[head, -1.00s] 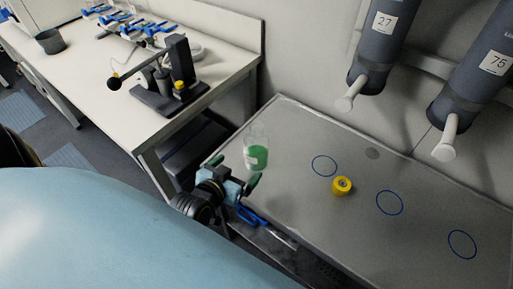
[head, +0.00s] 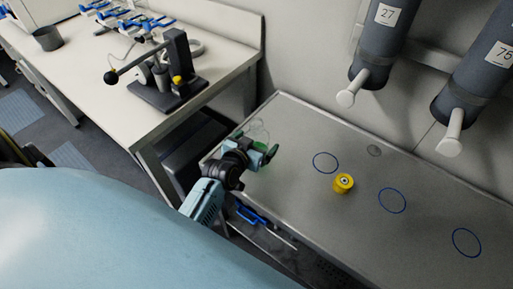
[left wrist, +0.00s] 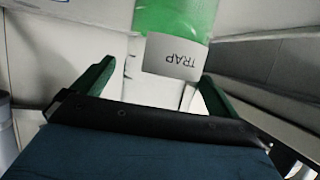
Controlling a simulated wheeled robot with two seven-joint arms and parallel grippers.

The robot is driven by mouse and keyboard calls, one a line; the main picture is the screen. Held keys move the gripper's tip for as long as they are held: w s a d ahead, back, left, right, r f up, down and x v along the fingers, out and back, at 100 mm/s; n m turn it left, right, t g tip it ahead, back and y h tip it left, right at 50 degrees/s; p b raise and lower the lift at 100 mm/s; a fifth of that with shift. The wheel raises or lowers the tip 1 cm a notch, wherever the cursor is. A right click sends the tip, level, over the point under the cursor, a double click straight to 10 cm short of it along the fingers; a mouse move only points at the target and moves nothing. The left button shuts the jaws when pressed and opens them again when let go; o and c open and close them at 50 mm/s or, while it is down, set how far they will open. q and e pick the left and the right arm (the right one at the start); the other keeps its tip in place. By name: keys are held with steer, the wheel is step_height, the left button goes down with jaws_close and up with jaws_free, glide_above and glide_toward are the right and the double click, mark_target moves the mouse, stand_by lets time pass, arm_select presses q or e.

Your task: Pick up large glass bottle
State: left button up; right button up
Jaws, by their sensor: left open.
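The large glass bottle holds green liquid and stands at the left end of the grey bench. In the head view only its clear top (head: 259,130) and some green show past my left gripper (head: 257,148). In the left wrist view the bottle (left wrist: 172,20) is at the top middle, with a white label reading "TRAP". My left gripper (left wrist: 155,85) is open. Its two green fingers point toward the bottle, one on each side of the label. I cannot tell whether they touch the glass. My right gripper is not in view.
A yellow round object (head: 343,184) sits on the grey bench (head: 320,115) among blue circles. Two grey cylinders with white nozzles, one (head: 378,50) marked 27, hang over the right side. A white table (head: 110,120) with a stand is at the left. The bench middle is mostly clear.

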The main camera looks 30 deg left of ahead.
arm_select(q)
steer(key=shift+w+f, duration=0.2)
steer(key=shift+w, duration=0.25)
steer(key=c, duration=1.4)
steer(key=shift+a+r, duration=0.1)
steer(key=shift+c, duration=0.2)
steer(key=shift+r, duration=0.1)
